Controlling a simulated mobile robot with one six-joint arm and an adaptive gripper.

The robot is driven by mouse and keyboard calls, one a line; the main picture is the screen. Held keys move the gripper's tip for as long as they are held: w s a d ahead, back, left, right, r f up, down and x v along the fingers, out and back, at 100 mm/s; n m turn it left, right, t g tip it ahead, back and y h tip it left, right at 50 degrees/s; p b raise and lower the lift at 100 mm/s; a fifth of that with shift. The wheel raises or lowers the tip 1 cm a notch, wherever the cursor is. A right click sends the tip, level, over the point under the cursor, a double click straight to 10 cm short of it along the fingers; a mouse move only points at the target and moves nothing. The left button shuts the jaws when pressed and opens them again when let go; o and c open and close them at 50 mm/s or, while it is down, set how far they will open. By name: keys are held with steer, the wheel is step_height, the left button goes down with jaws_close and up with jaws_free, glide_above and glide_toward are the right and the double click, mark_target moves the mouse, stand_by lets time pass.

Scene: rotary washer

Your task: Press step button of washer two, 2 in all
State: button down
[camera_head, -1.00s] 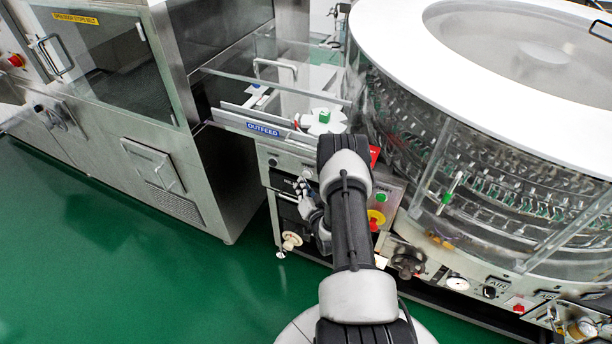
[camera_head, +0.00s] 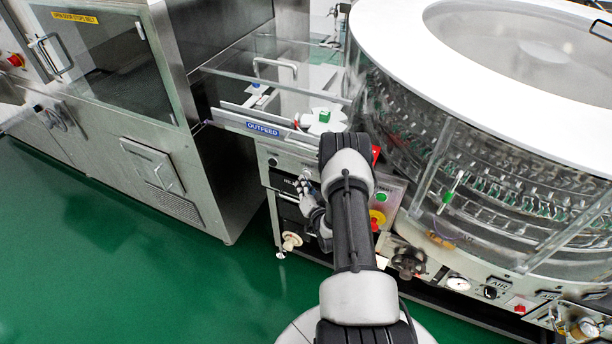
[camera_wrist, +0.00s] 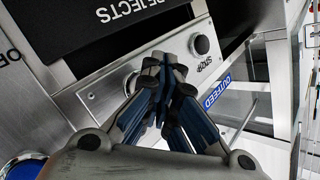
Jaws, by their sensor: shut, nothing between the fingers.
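My gripper (camera_wrist: 168,62) is shut with nothing between its fingers. In the wrist view its fingertips are in front of a metal panel (camera_wrist: 100,98). A dark round button (camera_wrist: 202,45) sits on this panel just right of the fingertips, with a small label below it that I cannot read surely. A second round control (camera_wrist: 131,83) is partly hidden behind the left finger. I cannot tell which is the step button or whether the fingers touch the panel. In the head view my gripper (camera_head: 304,184) is small at the panel below the outfeed, left of my arm.
A black panel marked REJECTS (camera_wrist: 110,20) is above the fingers. The blue OUTFEED sign (camera_head: 263,129) marks the outfeed rail. A green button (camera_head: 382,197) and a red-yellow stop button (camera_head: 377,220) are right of my arm. The round glass washer (camera_head: 480,170) fills the right. Green floor is clear at left.

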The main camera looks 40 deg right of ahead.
steer(key=shift+w+d+b, duration=0.2)
steer(key=shift+d+b, duration=0.1)
steer(key=shift+d, duration=0.15)
stand_by(0.6)
steer(key=shift+a, duration=0.15)
steer(key=shift+s+a, duration=0.35)
steer(key=shift+a, duration=0.3)
steer(key=shift+s+a+p, duration=0.25)
steer(key=shift+s+a, duration=0.1)
steer(key=shift+a, duration=0.45)
steer(key=shift+s+a+p, duration=0.3)
steer(key=shift+a, duration=0.45)
steer(key=shift+s+a+p, duration=0.25)
steer(key=shift+s+a, duration=0.1)
steer(key=shift+a, duration=0.45)
steer(key=shift+w+r, duration=0.1)
